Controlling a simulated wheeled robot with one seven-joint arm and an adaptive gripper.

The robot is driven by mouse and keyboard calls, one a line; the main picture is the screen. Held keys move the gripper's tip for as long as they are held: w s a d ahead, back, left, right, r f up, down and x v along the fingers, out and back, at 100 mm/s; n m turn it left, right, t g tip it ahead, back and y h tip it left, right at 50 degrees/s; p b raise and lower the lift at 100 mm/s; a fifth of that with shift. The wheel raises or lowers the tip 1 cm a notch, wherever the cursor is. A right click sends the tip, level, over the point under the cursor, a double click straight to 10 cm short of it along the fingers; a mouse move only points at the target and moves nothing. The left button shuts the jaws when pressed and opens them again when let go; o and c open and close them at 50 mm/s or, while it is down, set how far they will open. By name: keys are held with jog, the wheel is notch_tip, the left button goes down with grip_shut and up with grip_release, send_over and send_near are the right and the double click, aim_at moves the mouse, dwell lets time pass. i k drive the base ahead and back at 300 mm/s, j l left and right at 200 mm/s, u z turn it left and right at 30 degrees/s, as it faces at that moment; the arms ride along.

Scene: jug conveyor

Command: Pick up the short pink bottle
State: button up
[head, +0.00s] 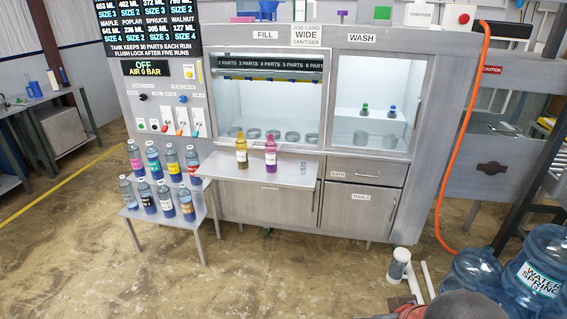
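A pink-magenta bottle (271,151) with a pale label stands upright on the grey shelf (225,169) in front of the fill cabinet. A yellow bottle (241,152) of about the same height stands just left of it, a small gap apart. Another bottle, with a pink label (135,158) and dark contents, stands in the back row of the low stand at left. My gripper is not in view; only a rounded part, apparently of my arm, shows at the bottom right edge.
Several labelled bottles stand in two rows on the low stepped stand (136,212). A small clear item (304,169) is at the shelf's right end. Large blue water jugs (473,269) and white pipes (399,264) occupy the lower right. An orange hose (459,140) hangs to the floor. Front floor is clear.

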aim_at(271, 146)
jog(key=i+j+u, duration=0.25)
jog(key=i, duration=0.5)
jog(key=i+u, duration=0.3)
jog(key=i, duration=0.4)
jog(key=i+l, duration=0.15)
jog(key=i, duration=0.2)
jog(key=i+l+u, duration=0.1)
jog(key=i, duration=0.25)
